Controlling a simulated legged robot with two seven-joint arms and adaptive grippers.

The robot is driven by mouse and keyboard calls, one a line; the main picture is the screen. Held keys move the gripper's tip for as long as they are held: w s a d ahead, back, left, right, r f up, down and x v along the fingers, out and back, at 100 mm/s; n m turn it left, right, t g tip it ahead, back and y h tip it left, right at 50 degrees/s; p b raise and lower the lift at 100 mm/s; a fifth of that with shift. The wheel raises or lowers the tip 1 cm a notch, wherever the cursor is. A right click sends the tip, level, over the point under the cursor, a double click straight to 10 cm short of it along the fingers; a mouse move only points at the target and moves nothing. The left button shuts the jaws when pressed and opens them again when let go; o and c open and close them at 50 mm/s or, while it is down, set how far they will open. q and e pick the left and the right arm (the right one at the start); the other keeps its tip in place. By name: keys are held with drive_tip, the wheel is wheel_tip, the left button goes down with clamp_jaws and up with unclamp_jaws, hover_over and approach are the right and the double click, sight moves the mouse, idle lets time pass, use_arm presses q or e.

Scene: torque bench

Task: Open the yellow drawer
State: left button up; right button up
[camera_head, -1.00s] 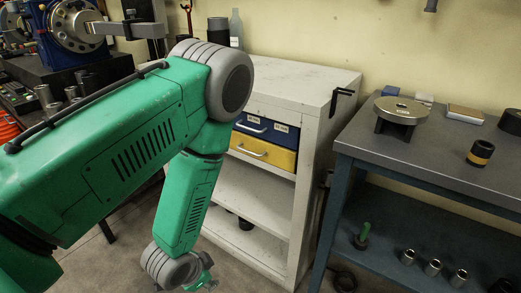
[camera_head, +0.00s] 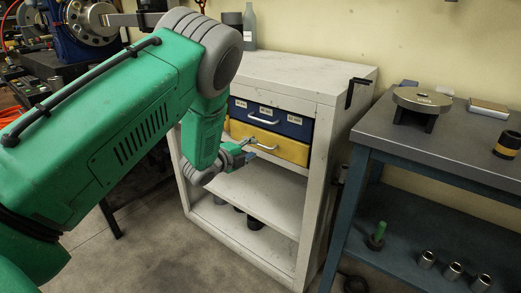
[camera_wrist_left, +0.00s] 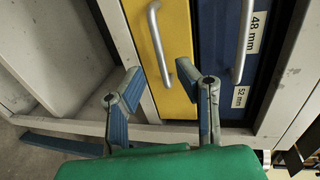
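The yellow drawer (camera_head: 286,147) sits shut in the white cabinet, directly below the blue drawer (camera_head: 290,123). Its silver handle shows in the left wrist view (camera_wrist_left: 157,45), where the yellow front (camera_wrist_left: 178,100) fills the middle. My left gripper (camera_head: 249,150) is in front of the cabinet at about the yellow drawer's height, left of its middle. In the left wrist view, its two blue fingers (camera_wrist_left: 160,88) are spread apart, with nothing between them. The handle lies beyond the fingertips, and I see no grip on it. My right gripper is in neither view.
The white cabinet (camera_head: 300,72) has open shelves below the drawers, with dark round items (camera_head: 254,223) at the bottom. A grey-topped workbench (camera_head: 440,136) stands close on the right. Bare floor (camera_head: 140,235) lies in front of the cabinet.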

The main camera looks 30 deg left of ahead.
sight(260, 145)
use_arm(q)
drive_tip(key=b+x, duration=0.1)
drive_tip(key=x, duration=0.4)
clamp_jaws()
